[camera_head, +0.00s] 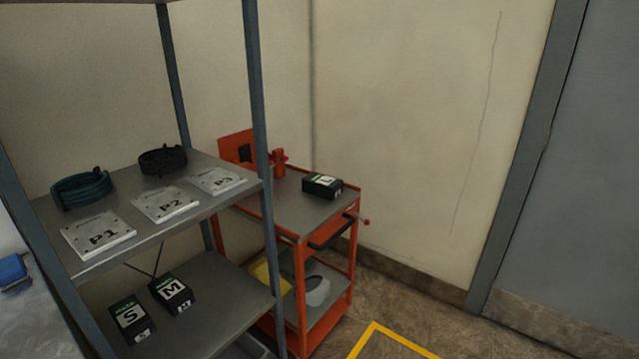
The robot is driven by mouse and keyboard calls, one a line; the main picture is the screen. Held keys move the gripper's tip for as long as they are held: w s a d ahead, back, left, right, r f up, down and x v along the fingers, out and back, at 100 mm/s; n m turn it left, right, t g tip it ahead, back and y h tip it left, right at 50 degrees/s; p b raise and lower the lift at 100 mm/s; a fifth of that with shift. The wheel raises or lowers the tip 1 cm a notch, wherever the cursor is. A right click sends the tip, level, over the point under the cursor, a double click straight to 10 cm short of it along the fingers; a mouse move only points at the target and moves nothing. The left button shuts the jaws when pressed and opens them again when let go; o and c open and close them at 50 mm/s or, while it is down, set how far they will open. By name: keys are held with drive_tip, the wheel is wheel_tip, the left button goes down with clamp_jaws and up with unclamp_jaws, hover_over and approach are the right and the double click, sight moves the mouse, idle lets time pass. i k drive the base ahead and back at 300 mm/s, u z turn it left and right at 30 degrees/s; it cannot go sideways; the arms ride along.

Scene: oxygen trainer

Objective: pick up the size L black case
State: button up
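The size L black case (322,186) lies on the top shelf of an orange cart (298,216), near its right side. It is a small black box with a green and white label that appears to read L. Two similar black cases lie on the lower shelf of the grey rack at the left: one marked S (131,319) and one marked M (172,292). My gripper is not in view.
The grey metal rack (225,290) stands left of the cart, its blue-grey post close to it. Plates P1, P2 and P3 and two coils lie on its upper shelf. The cart has a handle (332,231) at its right. Floor is clear right of the cart, with a yellow line (375,328).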

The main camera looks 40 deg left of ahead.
sight(329, 188)
drive_tip(key=u, duration=0.35)
drive_tip(key=i, duration=0.95)
drive_tip(key=u, duration=1.1)
drive_tip(key=i, duration=0.8)
drive_tip(key=u, duration=0.4)
drive_tip(key=k, duration=0.8)
drive_tip(key=u, duration=0.2)
drive_tip(key=i, duration=0.85)
drive_tip(key=z, duration=0.15)
